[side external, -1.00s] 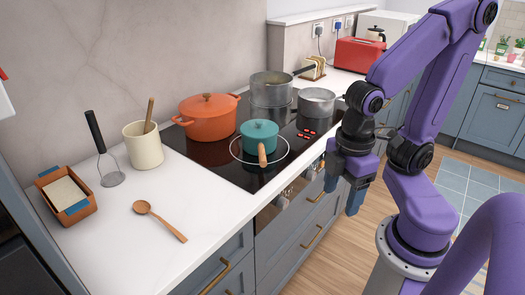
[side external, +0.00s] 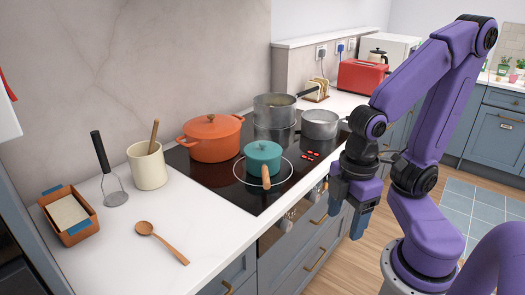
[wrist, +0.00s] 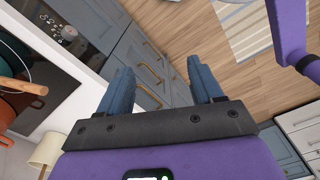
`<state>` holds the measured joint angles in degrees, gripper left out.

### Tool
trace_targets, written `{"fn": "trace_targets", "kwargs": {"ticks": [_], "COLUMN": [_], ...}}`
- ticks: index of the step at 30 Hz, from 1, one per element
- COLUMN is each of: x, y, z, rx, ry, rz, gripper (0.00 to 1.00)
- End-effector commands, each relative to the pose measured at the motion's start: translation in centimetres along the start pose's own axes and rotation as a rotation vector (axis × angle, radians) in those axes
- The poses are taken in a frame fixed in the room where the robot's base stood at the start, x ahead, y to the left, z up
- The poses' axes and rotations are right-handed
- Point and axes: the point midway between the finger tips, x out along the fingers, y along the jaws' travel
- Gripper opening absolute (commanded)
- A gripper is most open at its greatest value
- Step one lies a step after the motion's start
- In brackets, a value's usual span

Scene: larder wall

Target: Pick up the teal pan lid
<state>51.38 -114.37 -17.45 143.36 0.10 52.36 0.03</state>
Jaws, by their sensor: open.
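The teal pan lid (side external: 263,152) sits on a small teal pan (side external: 262,167) with a wooden handle (side external: 266,182), inside a white ring on the black hob. In the wrist view, the wooden handle (wrist: 22,85) shows at the left edge, with only a sliver of teal beside it. My gripper (side external: 348,208) is open and empty, fingers pointing down. It is in front of the counter edge, to the right of the lid and apart from it. Its two blue fingers (wrist: 160,75) are spread in the wrist view, over the drawer fronts and floor.
An orange pot (side external: 212,140) stands left of the teal pan, with grey pans (side external: 275,108) (side external: 320,124) behind on the right. A utensil crock (side external: 148,168), wooden spoon (side external: 160,240) and brown dish (side external: 70,215) occupy the left counter. Floor in front is clear.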

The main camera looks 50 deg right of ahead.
Motion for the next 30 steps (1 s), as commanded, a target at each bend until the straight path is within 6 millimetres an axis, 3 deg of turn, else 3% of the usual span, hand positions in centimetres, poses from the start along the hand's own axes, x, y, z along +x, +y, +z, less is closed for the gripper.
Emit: {"fn": "trace_targets", "kwargs": {"ticks": [6, 8, 19, 23, 30], "x": [0.0, 0.0, -0.3, -1.4, -4.1], "y": [0.0, 0.0, 0.6, 2.9, 10.4], "z": [0.0, 0.0, -0.8, -3.3, -8.8], "rx": [0.000, 0.000, -0.009, -0.048, -0.157], "ry": [0.000, 0.000, -0.002, -0.009, -0.055], "rz": [0.000, 0.000, 0.007, 0.031, 0.094], "gripper": [0.66, 0.58, 0.58, 0.58, 0.58]}}
